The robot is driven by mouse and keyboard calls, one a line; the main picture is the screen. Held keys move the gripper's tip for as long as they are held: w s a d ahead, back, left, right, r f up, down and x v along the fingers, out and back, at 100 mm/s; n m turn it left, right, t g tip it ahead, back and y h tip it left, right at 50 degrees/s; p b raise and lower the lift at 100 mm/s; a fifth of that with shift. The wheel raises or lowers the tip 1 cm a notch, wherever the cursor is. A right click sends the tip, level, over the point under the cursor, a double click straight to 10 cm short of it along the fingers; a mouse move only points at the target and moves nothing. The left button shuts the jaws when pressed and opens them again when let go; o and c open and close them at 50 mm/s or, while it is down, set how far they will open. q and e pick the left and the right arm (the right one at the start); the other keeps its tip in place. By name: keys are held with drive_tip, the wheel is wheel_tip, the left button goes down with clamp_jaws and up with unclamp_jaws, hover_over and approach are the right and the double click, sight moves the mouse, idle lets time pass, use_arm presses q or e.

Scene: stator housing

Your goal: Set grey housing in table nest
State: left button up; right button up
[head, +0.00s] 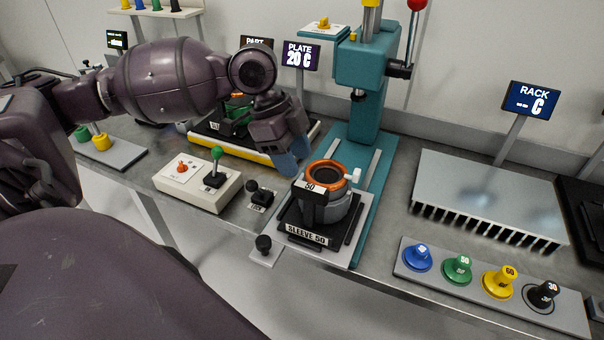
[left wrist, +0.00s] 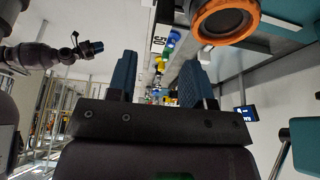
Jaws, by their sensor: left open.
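The grey housing (head: 338,209) stands upright in the black table nest (head: 293,222) on the press table, with an orange ring (head: 312,178) around its top and a white stub at its right. A black block marked 50 hides part of its front; I cannot tell how deep it sits. My left gripper (head: 292,157) is open and empty, just behind and left of the housing, apart from it. In the left wrist view its blue fingers (left wrist: 160,82) are spread, and the orange ring (left wrist: 224,20) is at upper right. My right gripper (left wrist: 95,47) appears small there, its jaws unclear.
The teal press (head: 370,95) rises behind the nest. A white control box (head: 198,188) and a lock lever (head: 261,196) are to the left. A finned rack (head: 490,195) and a strip with several coloured knobs (head: 480,276) are to the right.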

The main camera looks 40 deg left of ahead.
use_arm(q)
drive_tip(key=v, duration=0.3)
drive_tip(key=shift+r, duration=0.15)
use_arm(e)
drive_tip(key=shift+w+r, duration=0.5)
drive_tip(key=shift+r, duration=0.05)
drive_tip(key=shift+w, duration=0.1)
drive_tip(key=shift+s, duration=0.25)
